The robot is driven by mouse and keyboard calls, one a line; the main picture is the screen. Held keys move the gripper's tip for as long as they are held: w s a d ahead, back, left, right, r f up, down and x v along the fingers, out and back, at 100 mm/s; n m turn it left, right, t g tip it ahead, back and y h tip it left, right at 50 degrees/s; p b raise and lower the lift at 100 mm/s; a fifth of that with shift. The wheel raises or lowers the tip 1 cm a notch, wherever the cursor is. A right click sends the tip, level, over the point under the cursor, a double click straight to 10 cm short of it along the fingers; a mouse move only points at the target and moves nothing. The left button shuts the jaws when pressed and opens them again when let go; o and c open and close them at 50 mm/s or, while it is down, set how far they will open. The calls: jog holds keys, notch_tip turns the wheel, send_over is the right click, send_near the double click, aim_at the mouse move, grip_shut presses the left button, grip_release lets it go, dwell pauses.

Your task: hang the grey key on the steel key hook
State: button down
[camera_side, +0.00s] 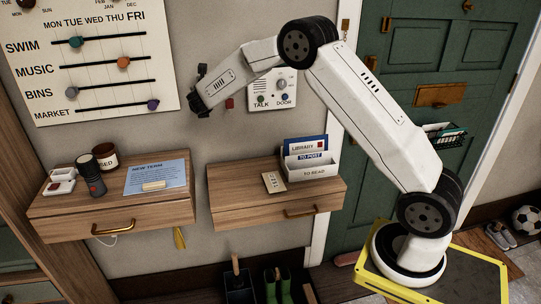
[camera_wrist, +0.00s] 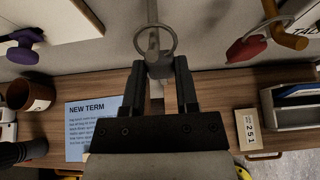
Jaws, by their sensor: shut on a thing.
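My gripper (camera_wrist: 160,85) is shut on the grey key (camera_wrist: 158,68), whose ring-shaped head sticks up beyond the fingertips in the wrist view. A grey upright bar, which looks like the steel key hook (camera_wrist: 152,12), overlaps the ring there. I cannot tell whether the ring is around it or only in front of it. In the side view my gripper (camera_side: 203,92) is close to the wall, between the week chart and the intercom panel. The key and steel hook are too small or hidden to make out there.
A red key fob (camera_wrist: 246,48) hangs to the right, near a brass-coloured hook (camera_wrist: 291,37). A purple knob (camera_wrist: 22,47) sticks out at left. Below are two wooden shelves with a jar (camera_wrist: 30,95), a blue notice (camera_wrist: 92,120), a number tag (camera_wrist: 247,128) and a letter rack (camera_side: 308,168).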

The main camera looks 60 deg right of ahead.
jog(key=shift+c, duration=1.4)
grip_release()
jog(key=shift+s+a+r, duration=0.1)
jog(key=v, duration=0.7)
jog(key=shift+s+a+r, duration=0.15)
jog(key=shift+s, duration=0.05)
